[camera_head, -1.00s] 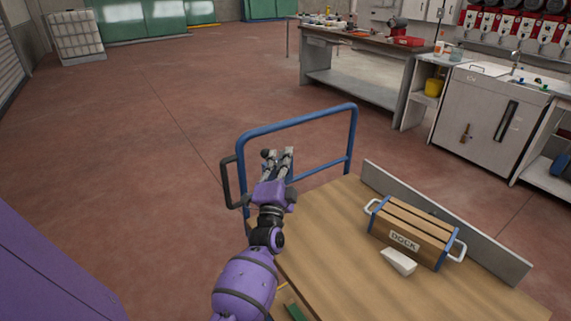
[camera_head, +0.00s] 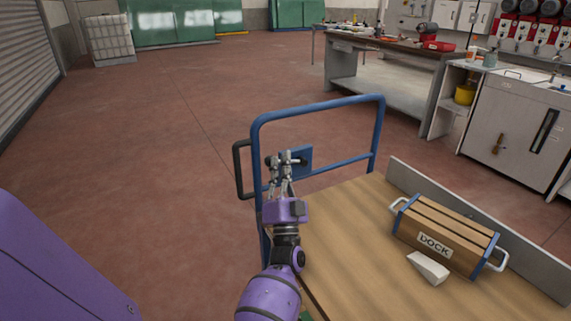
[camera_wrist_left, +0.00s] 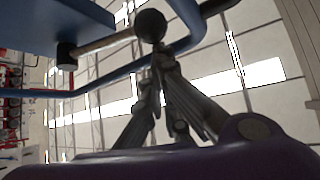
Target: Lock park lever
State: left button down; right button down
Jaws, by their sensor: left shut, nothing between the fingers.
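The park lever is a pale rod (camera_wrist_left: 105,44) with a black ball knob (camera_wrist_left: 150,25) at one end and a black hub at the other, seen in the left wrist view. The hub sits by a blue plate (camera_head: 301,157) on the cart's blue rail frame (camera_head: 318,109). My left gripper (camera_head: 281,166) is at the lever in the head view, its fingers shut and empty. In the left wrist view the fingertips (camera_wrist_left: 160,62) are close beneath the knob; I cannot tell whether they touch it. My right gripper is not in view.
A black handle (camera_head: 239,170) sticks out left of the frame. On the wooden cart deck (camera_head: 355,235) are a slatted box marked DOCK (camera_head: 445,232) and a white wedge (camera_head: 428,267). The floor (camera_head: 170,140) left of the cart is clear. A workbench (camera_head: 385,80) stands behind.

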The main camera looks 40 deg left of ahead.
pick_arm(q)
jog(key=shift+s+f, duration=0.1)
jog(key=shift+f, duration=0.05)
dwell(0.4)
jog(key=s+d, duration=0.8)
jog(key=s, duration=0.1)
jog(key=shift+s+d+f, duration=0.2)
jog(key=shift+d+f, duration=0.1)
jog(key=shift+d, duration=0.1)
